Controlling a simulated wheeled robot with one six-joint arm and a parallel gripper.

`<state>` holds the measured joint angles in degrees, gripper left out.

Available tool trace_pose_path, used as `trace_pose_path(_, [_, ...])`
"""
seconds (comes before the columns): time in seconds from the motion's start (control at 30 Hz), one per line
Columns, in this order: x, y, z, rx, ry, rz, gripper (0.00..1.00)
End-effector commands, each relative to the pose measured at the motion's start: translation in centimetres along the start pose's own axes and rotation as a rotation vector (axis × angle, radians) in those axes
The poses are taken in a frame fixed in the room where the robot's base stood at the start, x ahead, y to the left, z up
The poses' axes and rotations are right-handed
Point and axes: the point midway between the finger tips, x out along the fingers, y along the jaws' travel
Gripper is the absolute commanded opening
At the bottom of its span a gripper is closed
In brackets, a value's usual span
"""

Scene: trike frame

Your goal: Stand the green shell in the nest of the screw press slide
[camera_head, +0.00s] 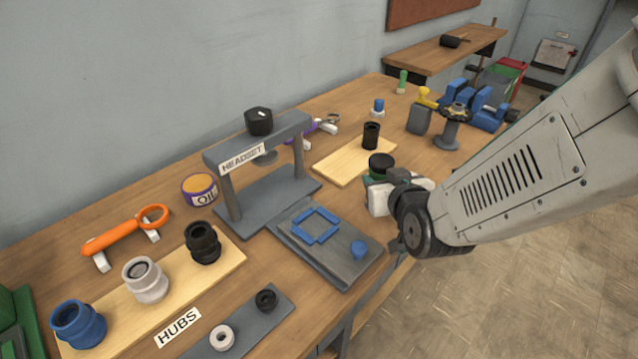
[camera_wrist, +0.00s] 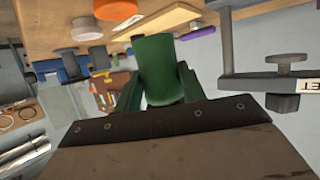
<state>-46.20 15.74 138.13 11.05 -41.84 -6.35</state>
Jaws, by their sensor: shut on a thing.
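The green shell (camera_wrist: 158,68) is between the fingers of my gripper (camera_wrist: 160,88) in the wrist view. In the head view the shell (camera_head: 380,162) shows as a dark round opening with a green side, upright, just above my gripper (camera_head: 386,183). My gripper is shut on it, to the right of the press slide (camera_head: 338,265). The slide is a grey plate in front of the press, with a blue square frame, the nest (camera_head: 315,225), on it. The nest looks empty. The grey screw press (camera_head: 222,190) marked HEADSET stands behind, its black knob (camera_head: 259,121) on top.
A board (camera_head: 340,168) with a black cylinder (camera_head: 371,134) lies behind my gripper. An oil tin (camera_head: 200,188) stands left of the press. A board of hubs (camera_head: 120,310) fills the near left.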

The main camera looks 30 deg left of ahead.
Motion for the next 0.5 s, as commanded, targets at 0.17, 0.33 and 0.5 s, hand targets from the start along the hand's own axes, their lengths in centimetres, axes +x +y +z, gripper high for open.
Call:
trace_pose_path(0.17, [-1.9,-7.4,-1.8,-0.037,0.006,-0.115,0.07])
trace_pose_path(0.33, [-3.4,-11.6,-2.5,-0.058,0.004,-0.181,0.07])
trace_pose_path(0.5, [-4.2,-13.4,-2.7,-0.067,0.003,-0.210,0.07])
